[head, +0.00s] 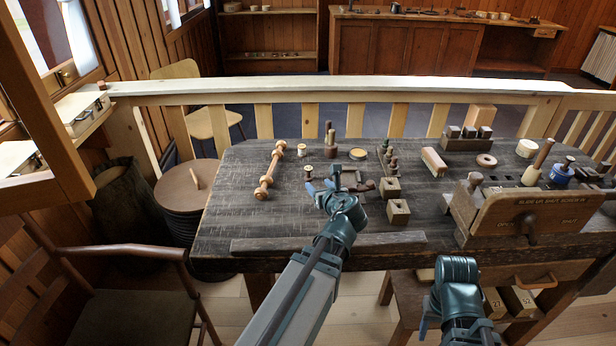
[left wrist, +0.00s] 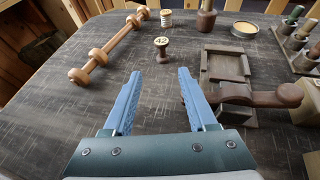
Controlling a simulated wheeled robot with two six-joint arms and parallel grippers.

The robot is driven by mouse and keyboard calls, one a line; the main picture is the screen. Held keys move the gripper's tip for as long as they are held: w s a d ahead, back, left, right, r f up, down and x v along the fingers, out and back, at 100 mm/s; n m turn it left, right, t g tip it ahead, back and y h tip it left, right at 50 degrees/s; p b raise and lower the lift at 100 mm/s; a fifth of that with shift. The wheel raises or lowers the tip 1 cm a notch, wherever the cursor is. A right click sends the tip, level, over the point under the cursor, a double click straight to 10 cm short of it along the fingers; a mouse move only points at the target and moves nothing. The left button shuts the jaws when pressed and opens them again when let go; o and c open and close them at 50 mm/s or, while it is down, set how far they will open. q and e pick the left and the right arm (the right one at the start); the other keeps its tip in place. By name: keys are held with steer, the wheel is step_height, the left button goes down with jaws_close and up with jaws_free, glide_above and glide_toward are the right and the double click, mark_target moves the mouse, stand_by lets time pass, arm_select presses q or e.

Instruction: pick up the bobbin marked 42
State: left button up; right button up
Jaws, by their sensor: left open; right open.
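The bobbin marked 42 (left wrist: 161,48) is a small dark wooden spool with a pale top that reads 42. It stands upright on the dark worn table, just beyond my left gripper's fingertips and roughly centred between them. It also shows in the head view (head: 308,173). My left gripper (left wrist: 160,74) is open and empty, its two blue fingers apart and not touching the bobbin. In the head view my left gripper (head: 322,184) is over the table's near-middle part.
A turned wooden spindle (left wrist: 108,47) lies left of the bobbin. A pale thread spool (left wrist: 166,18), a dark bottle-shaped piece (left wrist: 206,20) and a round tin (left wrist: 244,29) stand behind. A dark wooden frame (left wrist: 223,67) and a turned handle (left wrist: 262,97) lie close on the right.

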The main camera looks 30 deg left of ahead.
mark_target(309, 173)
arm_select(q)
steer(key=b+x, duration=0.2)
steer(key=x, duration=0.5)
steer(key=shift+w+f+b, duration=0.15)
steer(key=shift+b, duration=0.2)
steer(key=shift+w+a+f, duration=0.1)
steer(key=shift+w+a, duration=0.25)
steer(key=shift+a, duration=0.1)
steer(key=b+x, duration=0.2)
steer(key=x, duration=0.3)
steer(key=shift+w, duration=0.35)
steer(key=shift+c, duration=0.4)
jaws_close()
